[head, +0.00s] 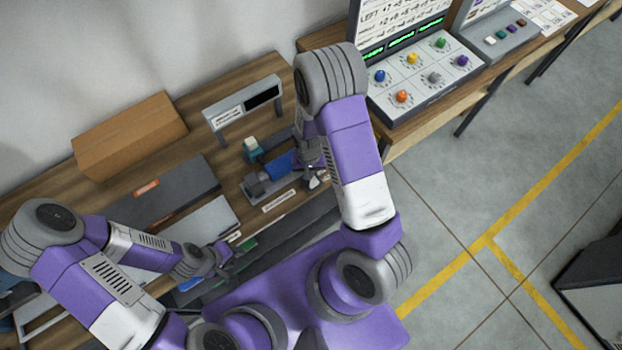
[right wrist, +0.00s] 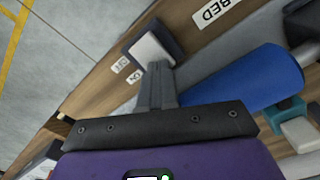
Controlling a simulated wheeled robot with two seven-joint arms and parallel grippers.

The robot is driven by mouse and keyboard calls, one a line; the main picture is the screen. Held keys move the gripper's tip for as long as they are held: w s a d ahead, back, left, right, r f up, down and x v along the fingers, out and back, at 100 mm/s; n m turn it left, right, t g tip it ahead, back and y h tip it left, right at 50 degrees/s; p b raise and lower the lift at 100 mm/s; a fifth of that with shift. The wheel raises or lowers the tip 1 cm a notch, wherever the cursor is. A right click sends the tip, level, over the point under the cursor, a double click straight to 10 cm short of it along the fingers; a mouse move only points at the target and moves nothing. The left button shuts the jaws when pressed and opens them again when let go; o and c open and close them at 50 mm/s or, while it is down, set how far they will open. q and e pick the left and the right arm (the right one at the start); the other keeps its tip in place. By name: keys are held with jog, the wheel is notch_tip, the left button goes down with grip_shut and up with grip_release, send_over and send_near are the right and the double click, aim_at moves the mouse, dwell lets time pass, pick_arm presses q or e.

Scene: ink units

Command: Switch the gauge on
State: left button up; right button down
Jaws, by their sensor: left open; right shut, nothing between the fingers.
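The gauge (head: 231,111) stands on the wooden bench in the head view, a grey unit with a dark display (head: 262,96). A blue cylinder (head: 281,163) lies in a grey fixture in front of it; it also shows in the right wrist view (right wrist: 232,78). A switch with a pale rocker in a dark frame (right wrist: 150,47) sits at the bench edge. My right gripper (right wrist: 158,72) is shut and empty, its tips at the rocker's near end; I cannot tell whether they touch. My left gripper (head: 226,251) is open and empty, low over the bench's front left.
Two small white labels (right wrist: 121,65) lie beside the switch. A teal and white piece (head: 252,148) is behind the cylinder. A cardboard-brown box (head: 130,130) stands at the back left. A panel with coloured knobs (head: 421,70) stands to the right.

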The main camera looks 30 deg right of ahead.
jog(key=shift+f, duration=0.2)
jog(key=shift+r+p, duration=2.7)
jog(key=shift+r, duration=0.9)
jog(key=shift+f, duration=0.1)
